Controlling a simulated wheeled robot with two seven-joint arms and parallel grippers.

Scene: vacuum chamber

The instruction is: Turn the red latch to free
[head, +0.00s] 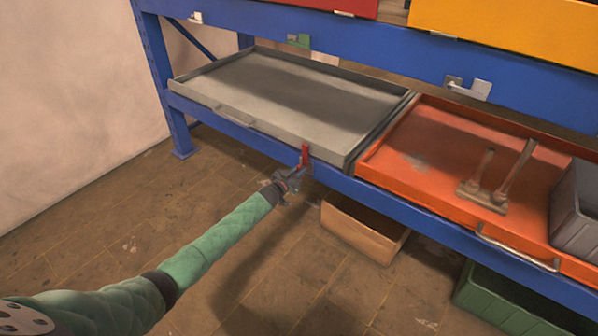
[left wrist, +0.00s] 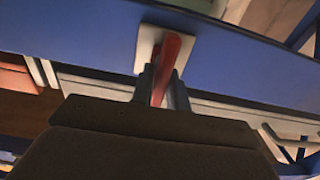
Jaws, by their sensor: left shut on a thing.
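The red latch (head: 305,156) stands at the front edge of the blue shelf beam, below the right front part of the grey tray. In the left wrist view the red latch (left wrist: 171,62) is a bar, slightly tilted, in front of a pale square plate (left wrist: 147,44) on the blue beam. My left gripper (head: 298,176) is at the latch. Its two fingers (left wrist: 163,90) are shut around the red bar, one on each side. The lower end of the latch is hidden between the fingers. My right gripper is not in view.
The grey tray (head: 250,76) lies on the blue rack (head: 232,126). To its right is an orange tray (head: 400,180) with a tool-like part (head: 484,193) and a grey bin (head: 577,215). A cardboard box (head: 362,232) and a green crate (head: 505,300) stand below. The floor at left is clear.

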